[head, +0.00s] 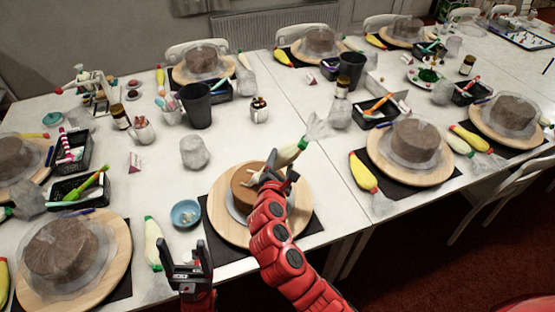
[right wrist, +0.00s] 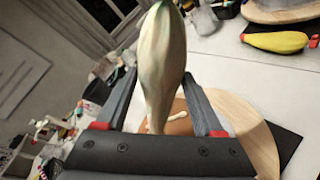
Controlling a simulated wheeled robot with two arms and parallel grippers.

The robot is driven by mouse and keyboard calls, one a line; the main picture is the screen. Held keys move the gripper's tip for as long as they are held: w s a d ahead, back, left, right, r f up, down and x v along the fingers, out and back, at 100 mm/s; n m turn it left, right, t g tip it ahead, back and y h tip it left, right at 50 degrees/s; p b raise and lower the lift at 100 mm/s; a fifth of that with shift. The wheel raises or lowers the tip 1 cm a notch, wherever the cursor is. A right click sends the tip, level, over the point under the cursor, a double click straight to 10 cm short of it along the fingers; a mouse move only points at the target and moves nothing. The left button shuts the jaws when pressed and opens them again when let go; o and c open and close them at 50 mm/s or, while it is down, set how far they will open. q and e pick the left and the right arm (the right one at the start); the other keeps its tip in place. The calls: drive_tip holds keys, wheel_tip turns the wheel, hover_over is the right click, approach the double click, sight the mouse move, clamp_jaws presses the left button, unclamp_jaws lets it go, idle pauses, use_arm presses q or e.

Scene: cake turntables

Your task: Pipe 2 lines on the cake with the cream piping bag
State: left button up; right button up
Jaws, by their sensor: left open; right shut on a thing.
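The cake (head: 243,194) is brown and stands on a round wooden turntable (head: 226,229) at the front middle. My right gripper (head: 277,175) is over the cake, shut on the cream piping bag (head: 292,152), which is tilted with its clear crumpled end up to the right. In the right wrist view the pale, green-tinged bag (right wrist: 165,60) stands between the fingers. A short cream strip (right wrist: 177,106) shows on the cake (right wrist: 180,124) there; the bag's tip is hidden. My left gripper (head: 188,268) is open and empty, in front of the turntable at left.
A blue bowl (head: 185,213) and another piping bag (head: 152,243) lie left of the turntable. A crumpled clear lump (head: 194,152) sits behind it. Other cakes on turntables stand around, such as one at front left (head: 60,248) and one at right (head: 415,140).

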drive_tip(key=s+d+p, duration=0.2)
drive_tip(key=d+p, duration=0.1)
drive_tip(key=d, duration=0.3)
drive_tip(key=shift+s+d, duration=0.25)
drive_tip(key=shift+d, duration=0.15)
idle(0.9)
drive_tip(key=o, duration=0.9)
drive_tip(key=shift+c, duration=0.2)
drive_tip(key=c, duration=0.4)
drive_tip(key=shift+o, duration=0.2)
drive_tip(key=shift+r+p, duration=0.1)
drive_tip(key=shift+p, duration=0.25)
drive_tip(key=shift+r+p, duration=1.6)
drive_tip(key=shift+r, duration=0.3)
